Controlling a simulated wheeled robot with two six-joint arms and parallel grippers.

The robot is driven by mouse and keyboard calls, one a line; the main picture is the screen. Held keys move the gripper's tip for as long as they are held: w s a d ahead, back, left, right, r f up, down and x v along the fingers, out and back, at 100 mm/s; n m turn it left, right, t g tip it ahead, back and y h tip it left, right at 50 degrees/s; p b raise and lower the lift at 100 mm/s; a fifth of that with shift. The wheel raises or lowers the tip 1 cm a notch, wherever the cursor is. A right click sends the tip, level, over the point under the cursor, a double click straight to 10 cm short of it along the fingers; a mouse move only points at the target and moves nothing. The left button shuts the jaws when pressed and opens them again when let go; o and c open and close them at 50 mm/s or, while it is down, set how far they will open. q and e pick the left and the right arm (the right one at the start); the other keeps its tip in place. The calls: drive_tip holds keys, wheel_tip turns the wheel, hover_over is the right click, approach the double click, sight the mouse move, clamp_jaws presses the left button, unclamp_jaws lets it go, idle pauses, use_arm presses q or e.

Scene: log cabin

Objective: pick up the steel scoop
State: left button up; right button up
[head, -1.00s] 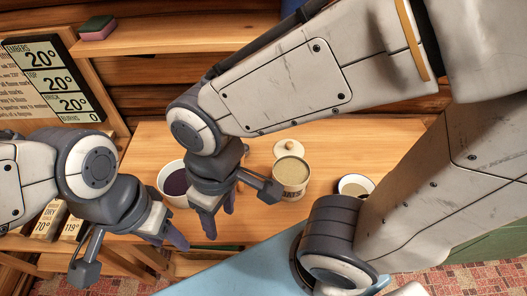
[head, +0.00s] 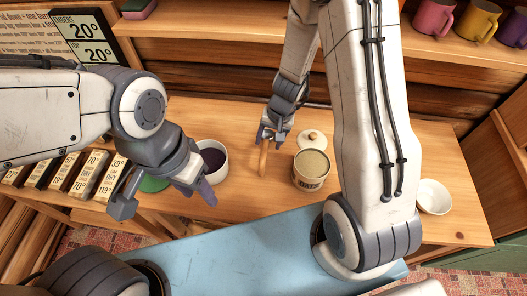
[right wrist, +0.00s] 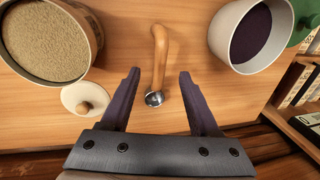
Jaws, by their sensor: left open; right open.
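The steel scoop lies on the wooden counter. In the right wrist view its wooden handle (right wrist: 160,52) points away from me, and its small steel end (right wrist: 154,98) lies between my right gripper's fingers. In the head view the handle (head: 264,160) shows between the bowl and the canister; the steel end is hidden by my right gripper. My right gripper (head: 271,136) is open above the scoop, fingers on either side, with no visible contact; it also shows in the right wrist view (right wrist: 159,76).
A canister of tan grains (head: 311,168) stands right of the scoop, with its knobbed lid (head: 312,138) behind. A white bowl of dark contents (head: 222,165) stands left. A small white bowl (head: 434,197) is farther right. Mugs (head: 434,18) stand on the shelf above.

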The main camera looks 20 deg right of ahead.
sight(264, 153)
drive_tip(key=f+b, duration=0.1)
drive_tip(key=f, duration=0.2)
drive_tip(key=a+f+b, duration=0.1)
drive_tip(key=f, duration=0.1)
drive_tip(key=w+f+b, duration=0.1)
drive_tip(key=f, duration=0.2)
drive_tip(key=shift+a+f, duration=0.25)
drive_tip(key=shift+f, duration=0.05)
clamp_jaws()
